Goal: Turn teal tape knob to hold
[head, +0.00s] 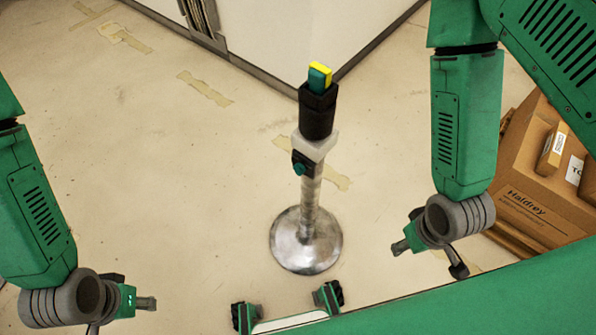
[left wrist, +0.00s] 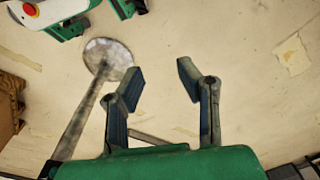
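A small round teal knob (head: 299,169) sits on a black box on the pole of a metal stand (head: 306,240). A black block (head: 317,112) tops the pole and carries a teal-and-yellow piece (head: 319,76). My left gripper (head: 135,303) is well left of the stand, low in the head view and touching nothing. In the left wrist view its two fingers (left wrist: 158,82) are spread with nothing between them. The stand's base and pole (left wrist: 104,59) show left of the fingers there; I cannot make out the knob. My right gripper (head: 428,250) is right of the stand, apart from it; its finger state is unclear.
Cardboard boxes (head: 533,185) stand at the right beyond my right arm. A white wall panel (head: 290,28) with a dark base edge runs behind the stand. The pale floor (head: 180,170) between my left arm and the stand is clear, with worn tape patches.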

